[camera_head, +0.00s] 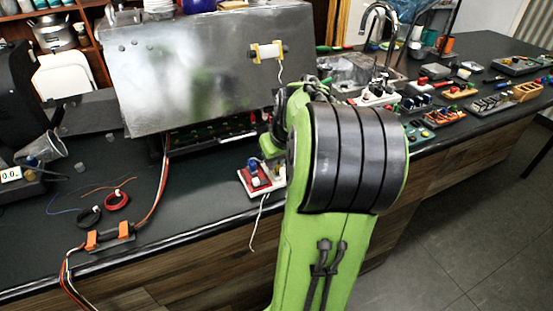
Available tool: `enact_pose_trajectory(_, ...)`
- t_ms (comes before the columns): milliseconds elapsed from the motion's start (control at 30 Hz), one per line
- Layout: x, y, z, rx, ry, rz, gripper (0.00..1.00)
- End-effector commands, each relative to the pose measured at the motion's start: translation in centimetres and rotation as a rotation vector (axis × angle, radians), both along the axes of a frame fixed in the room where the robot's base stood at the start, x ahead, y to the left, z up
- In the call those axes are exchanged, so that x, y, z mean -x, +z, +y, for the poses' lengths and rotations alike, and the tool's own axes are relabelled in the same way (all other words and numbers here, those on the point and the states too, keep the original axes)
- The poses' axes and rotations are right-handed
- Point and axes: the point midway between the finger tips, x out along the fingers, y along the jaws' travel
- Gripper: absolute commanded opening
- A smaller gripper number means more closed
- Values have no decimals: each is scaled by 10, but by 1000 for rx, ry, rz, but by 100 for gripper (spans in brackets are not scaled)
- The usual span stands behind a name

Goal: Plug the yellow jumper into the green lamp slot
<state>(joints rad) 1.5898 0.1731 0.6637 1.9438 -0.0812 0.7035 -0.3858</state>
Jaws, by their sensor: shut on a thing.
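My green and black arm (345,160) fills the middle of the head view, reaching over the counter toward the steel machine. My gripper is hidden behind the arm, so neither its jaws nor anything in them shows. I cannot make out the yellow jumper. A dark recess (215,132) with small coloured parts lies under the machine's steel cover (190,75). The parts are too small and shaded to tell a green lamp slot among them.
A white board with red and blue parts (259,177) sits left of my arm. Orange clamps (108,236) hold wires near the counter's front edge. Black and red tape rolls (117,200) lie behind. Trays of parts (443,117) crowd the right. The left counter has some free room.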

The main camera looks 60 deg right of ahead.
Motion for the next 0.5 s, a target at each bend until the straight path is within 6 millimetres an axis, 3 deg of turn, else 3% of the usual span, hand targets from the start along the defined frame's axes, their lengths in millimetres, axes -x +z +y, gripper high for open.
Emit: enact_pose_trajectory(500, 0, -6, 0, 1, 1, -1, 0)
